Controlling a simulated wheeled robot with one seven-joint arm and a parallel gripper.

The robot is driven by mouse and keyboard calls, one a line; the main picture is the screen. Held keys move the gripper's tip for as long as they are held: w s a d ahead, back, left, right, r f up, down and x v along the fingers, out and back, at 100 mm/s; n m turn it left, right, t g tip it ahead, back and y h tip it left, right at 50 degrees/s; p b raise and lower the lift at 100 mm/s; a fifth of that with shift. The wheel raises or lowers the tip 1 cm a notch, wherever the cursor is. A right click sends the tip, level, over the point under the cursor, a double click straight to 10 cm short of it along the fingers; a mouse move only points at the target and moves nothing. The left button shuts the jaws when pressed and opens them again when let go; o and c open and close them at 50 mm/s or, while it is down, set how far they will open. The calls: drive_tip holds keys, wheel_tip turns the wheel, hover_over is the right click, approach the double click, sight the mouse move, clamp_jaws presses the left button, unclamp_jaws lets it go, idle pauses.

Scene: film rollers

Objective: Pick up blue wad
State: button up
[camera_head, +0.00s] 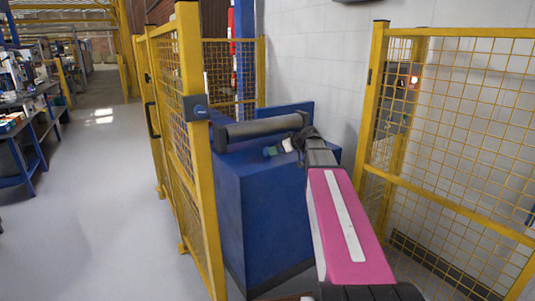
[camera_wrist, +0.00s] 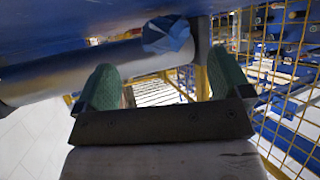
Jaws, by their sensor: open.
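The blue wad (camera_wrist: 167,35) is a crumpled light-blue lump in the wrist view, at the top centre, against the grey roller (camera_wrist: 75,78). My gripper (camera_wrist: 162,62) is open, with its two green fingers spread wide. The wad lies beyond the fingertips, between their lines, and nothing is between the fingers. I cannot make out the wad clearly in the head view.
Yellow mesh fence panels stand left (camera_head: 200,150) and right (camera_head: 450,130) of the cabinet, close to my arm. A white wall (camera_head: 310,60) is behind. The aisle floor (camera_head: 110,200) at the left is clear, with workbenches (camera_head: 35,110) beyond it.

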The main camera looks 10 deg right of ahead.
drive_tip(key=shift+x, duration=2.7)
drive_tip(key=shift+a+r, duration=0.2)
drive_tip(key=c, duration=1)
